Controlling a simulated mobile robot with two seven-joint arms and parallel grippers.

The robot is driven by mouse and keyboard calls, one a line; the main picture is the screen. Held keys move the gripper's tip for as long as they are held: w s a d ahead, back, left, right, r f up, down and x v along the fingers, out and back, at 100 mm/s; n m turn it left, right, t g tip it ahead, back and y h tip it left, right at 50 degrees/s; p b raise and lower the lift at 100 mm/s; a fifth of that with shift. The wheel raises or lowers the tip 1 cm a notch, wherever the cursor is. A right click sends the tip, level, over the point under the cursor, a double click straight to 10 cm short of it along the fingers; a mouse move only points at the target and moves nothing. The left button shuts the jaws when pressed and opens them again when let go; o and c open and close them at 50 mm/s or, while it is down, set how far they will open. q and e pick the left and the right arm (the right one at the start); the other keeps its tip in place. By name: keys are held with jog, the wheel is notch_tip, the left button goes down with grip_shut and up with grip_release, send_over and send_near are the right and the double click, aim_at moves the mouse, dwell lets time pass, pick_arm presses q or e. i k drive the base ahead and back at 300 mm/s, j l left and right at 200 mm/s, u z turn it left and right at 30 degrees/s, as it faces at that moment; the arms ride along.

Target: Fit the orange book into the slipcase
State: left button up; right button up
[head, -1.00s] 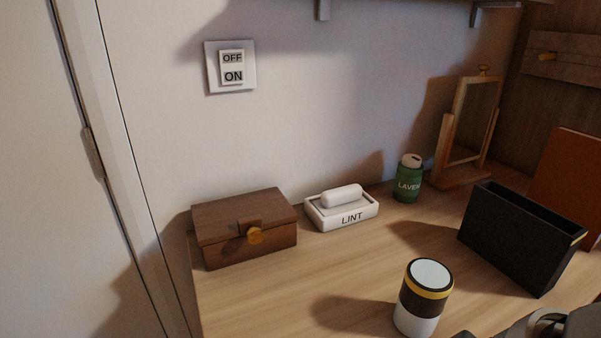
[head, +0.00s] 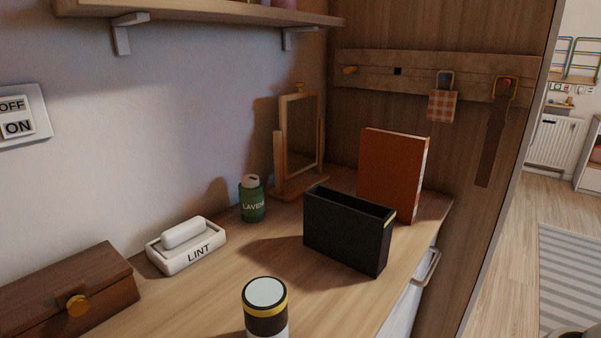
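The orange book (head: 390,172) stands upright at the far right end of the wooden top, close to the wood panel, its pale page edge facing right. The black slipcase (head: 342,237) stands in front of it and a little left, its open slot facing up. The slot is dark inside, and I see no book in it. The slipcase hides the lower left part of the book; whether the two touch I cannot tell. Neither of my grippers shows in the head view.
A white, black and gold canister (head: 266,310) stands front centre. The LINT tray (head: 186,252), green tin (head: 252,203), wooden box (head: 75,297) and framed mirror (head: 299,145) line the wall. Items hang from a peg rail (head: 420,75). Bare top lies left of the slipcase.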

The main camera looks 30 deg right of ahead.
aim_at(355, 232)
jog(key=k+l+z, duration=0.1)
jog(key=z, duration=1.3)
